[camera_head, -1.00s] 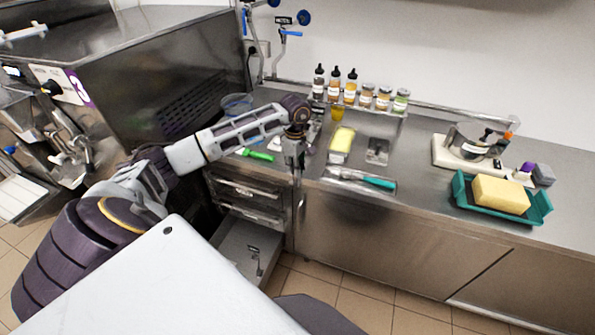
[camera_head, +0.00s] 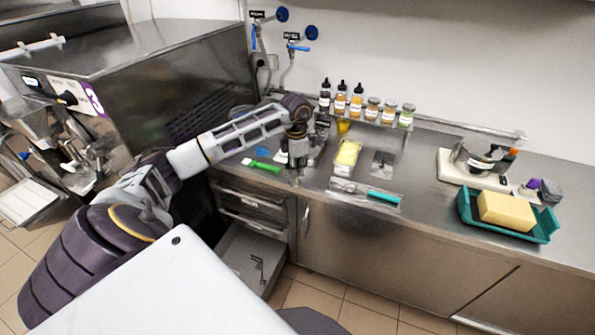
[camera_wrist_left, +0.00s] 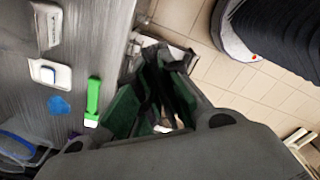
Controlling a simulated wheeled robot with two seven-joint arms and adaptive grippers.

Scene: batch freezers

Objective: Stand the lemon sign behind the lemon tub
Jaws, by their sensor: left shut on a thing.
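My left gripper (camera_head: 298,170) hangs pointing down at the counter's front edge, above the drawers. In the left wrist view its green-padded fingers (camera_wrist_left: 155,95) are close together on something mostly hidden between them; I cannot tell whether it is the lemon sign. A pale tub with yellow contents (camera_head: 347,153), possibly the lemon tub, sits on the counter to the right of the gripper. Two small white sign-like pieces, one with dark lettering (camera_wrist_left: 47,26) and one beside it (camera_wrist_left: 50,74), lie on the counter in the left wrist view. My right gripper is out of view.
Several bottles and jars (camera_head: 357,103) line the wall behind the tub. A metal tray (camera_head: 382,163) and a teal-handled spatula (camera_head: 383,197) lie nearby. A green-handled tool (camera_head: 262,165) lies left of the gripper. A lower drawer (camera_head: 245,262) stands open.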

